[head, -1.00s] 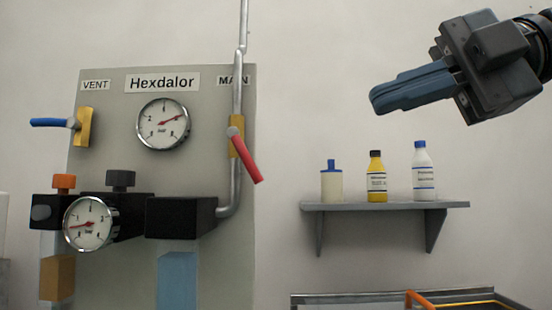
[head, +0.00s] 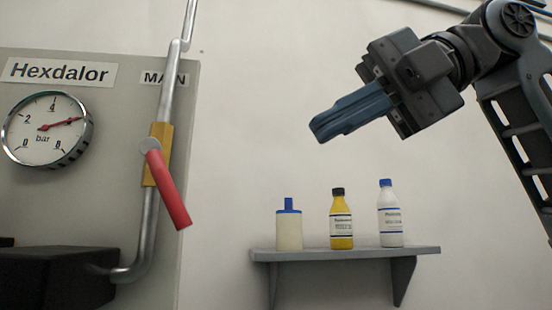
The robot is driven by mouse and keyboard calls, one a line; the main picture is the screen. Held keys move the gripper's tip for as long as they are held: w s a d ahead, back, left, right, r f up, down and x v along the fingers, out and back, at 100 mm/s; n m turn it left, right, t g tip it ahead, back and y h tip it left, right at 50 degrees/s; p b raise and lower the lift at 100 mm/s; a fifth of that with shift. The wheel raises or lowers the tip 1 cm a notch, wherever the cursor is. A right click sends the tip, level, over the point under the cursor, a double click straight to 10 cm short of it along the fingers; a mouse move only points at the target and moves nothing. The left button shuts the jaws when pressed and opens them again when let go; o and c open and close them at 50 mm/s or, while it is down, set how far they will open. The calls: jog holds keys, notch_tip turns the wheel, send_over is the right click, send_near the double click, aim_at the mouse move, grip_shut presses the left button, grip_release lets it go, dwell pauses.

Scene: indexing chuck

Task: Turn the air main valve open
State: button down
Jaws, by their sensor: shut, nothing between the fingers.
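The air main valve has a red lever (head: 171,192) on a brass body (head: 159,152), set in a steel pipe on the grey panel under the MAIN label (head: 165,78). The lever slants down and to the right from its pivot, at an angle to the near-vertical pipe. My gripper (head: 314,130) is shut and empty, with its blue fingers together and pointing left and slightly down. It is in the air to the right of the lever, higher in the picture and clear of it.
A pressure gauge (head: 47,129) with its needle between 4 and 8 sits left of the valve. A wall shelf (head: 345,252) below my gripper bears a blue-capped jar (head: 289,228), a yellow bottle (head: 341,225) and a white bottle (head: 390,220). Bare wall lies between lever and gripper.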

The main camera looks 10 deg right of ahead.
aim_at(178, 218)
jog(key=x, duration=1.3)
jog(key=shift+a+p, duration=0.15)
jog(key=shift+p, duration=0.25)
jog(key=shift+f, duration=0.15)
jog(key=shift+a+f+y+b, duration=0.2)
jog(key=shift+f+y+b, duration=0.35)
jog(key=shift+b, duration=0.5)
jog(key=a+f+y+b, duration=0.1)
jog(key=y+b, duration=0.1)
jog(key=b, duration=0.1)
jog(key=shift+a+f+m+t+y+b, duration=0.35)
jog(key=shift+y+b, duration=0.5)
jog(key=shift+b, duration=0.35)
jog(key=shift+a+y+b, duration=0.35)
jog(key=shift+y+b, duration=0.25)
jog(key=shift+b, duration=0.1)
jog(key=shift+r, duration=0.1)
